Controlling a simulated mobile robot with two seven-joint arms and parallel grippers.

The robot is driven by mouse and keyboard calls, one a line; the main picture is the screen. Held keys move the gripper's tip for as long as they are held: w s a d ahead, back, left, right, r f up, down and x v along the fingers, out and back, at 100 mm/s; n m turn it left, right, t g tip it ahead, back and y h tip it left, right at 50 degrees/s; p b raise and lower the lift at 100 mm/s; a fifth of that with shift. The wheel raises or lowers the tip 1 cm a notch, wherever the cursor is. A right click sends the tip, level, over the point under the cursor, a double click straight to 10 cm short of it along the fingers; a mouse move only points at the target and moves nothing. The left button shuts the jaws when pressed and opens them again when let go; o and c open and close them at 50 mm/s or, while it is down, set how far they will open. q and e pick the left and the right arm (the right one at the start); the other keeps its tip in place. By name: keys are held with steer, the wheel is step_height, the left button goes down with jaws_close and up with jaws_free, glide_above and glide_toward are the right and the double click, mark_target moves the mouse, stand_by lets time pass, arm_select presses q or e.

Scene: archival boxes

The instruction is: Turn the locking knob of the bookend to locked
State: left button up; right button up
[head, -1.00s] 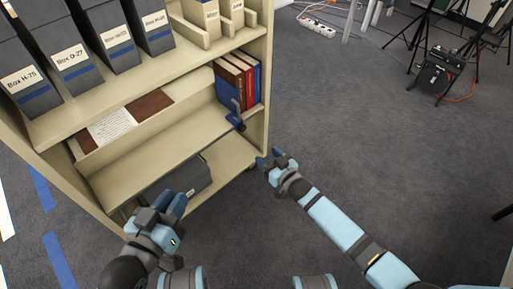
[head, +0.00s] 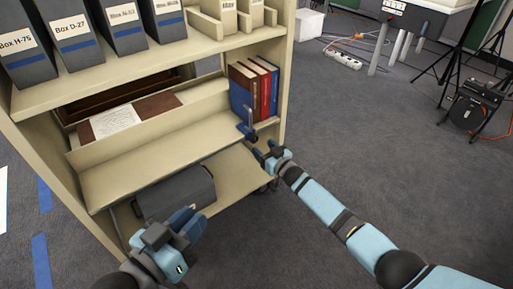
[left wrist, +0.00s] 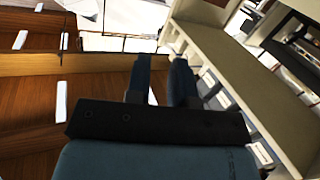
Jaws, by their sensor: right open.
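The blue bookend (head: 240,102) stands upright on the middle shelf against the left side of a short row of books. A dark blue knob part (head: 246,129) shows at its front foot, near the shelf edge; its lock setting is too small to tell. My right gripper (head: 263,151) is open, just below and right of the knob, apart from it and empty. My left gripper (head: 188,217) is open and empty in front of the lower shelf, well away from the bookend. Its two fingers stand apart in the left wrist view (left wrist: 161,72).
The books (head: 264,88) stand beside the shelf's right upright. Dark labelled boxes (head: 72,36) fill the upper shelf. A grey box (head: 175,192) lies on the lower shelf, close to my left gripper.

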mark_target(255, 140)
steer(key=b+x, duration=0.1)
steer(key=x, duration=0.1)
steer(key=b+x, duration=0.1)
steer(key=x, duration=0.1)
steer(key=shift+f, duration=0.2)
arm_select(q)
steer(key=shift+w+a+r+m+t+h, duration=0.15)
steer(key=shift+w+a+m+t, duration=0.1)
steer(key=shift+w+m, duration=0.2)
steer(key=shift+w+a+r+m+t+h, duration=0.15)
steer(key=shift+w+a+m+t, duration=0.15)
steer(key=shift+m, duration=0.25)
arm_select(e)
steer(key=shift+w+a+r, duration=0.15)
steer(key=shift+w+a, duration=0.05)
steer(key=shift+w, duration=0.2)
arm_select(q)
steer(key=shift+d, duration=0.1)
arm_select(e)
steer(key=c, duration=0.9)
